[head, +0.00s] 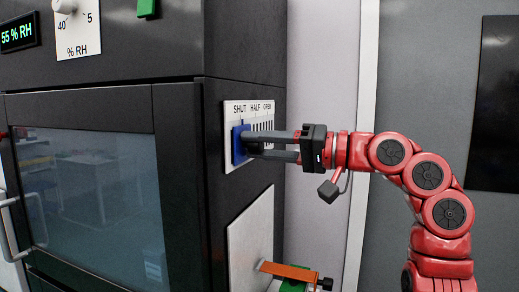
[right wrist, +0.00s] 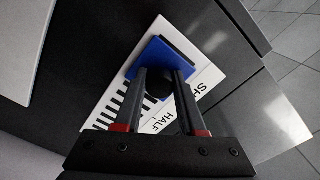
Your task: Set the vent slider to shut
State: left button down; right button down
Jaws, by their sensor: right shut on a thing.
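The vent plate (head: 263,113) is white, marked SHUT, HALF and OPEN from left to right, and sits on the side of a dark cabinet. Its blue slider (head: 237,148) stands at the left end, under SHUT, with the slots bare to its right. My right gripper (head: 254,145) reaches in from the right and is shut on the slider's knob. In the right wrist view the dark knob (right wrist: 159,84) sits between the two fingers, in front of the blue slider plate (right wrist: 165,55). The fingers partly hide the slider and labels.
The cabinet's glass door (head: 95,190) faces left of the vent, with a humidity display (head: 19,33) above. An orange bar (head: 288,270) with a green part sticks out low down, under my right gripper.

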jog(key=shift+s+f, duration=0.1)
jog(key=c, duration=0.8)
grip_release()
jog(key=o, duration=0.3)
jog(key=shift+s, duration=0.2)
jog(key=shift+w, duration=0.15)
